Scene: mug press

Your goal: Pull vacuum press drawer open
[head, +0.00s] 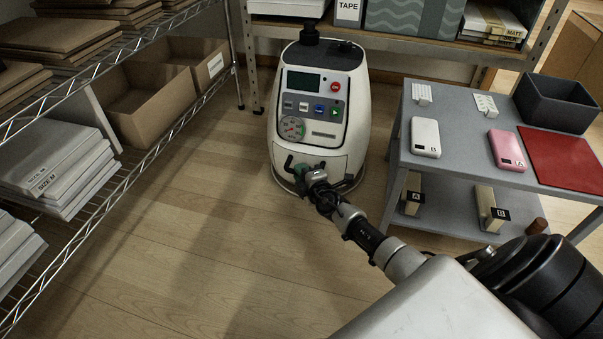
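The white vacuum press (353,100) stands on the floor at the centre of the head view. It has a dark screen, coloured buttons and a round dial on its front. The drawer front (336,163) is low on the machine, and no clear gap shows around it. My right gripper (301,171) is in front of the drawer, at its dark handle (289,161). My wrist and the gripper hide part of the handle, so I cannot tell whether the fingers are open or shut, or touch it. My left gripper is out of view.
A grey table (448,165) on the right holds white and pink phone cases, a dark bin (556,103) and a red mat (566,158). A wire rack (150,155) with boxes stands on the left. The floor (165,235) between is clear.

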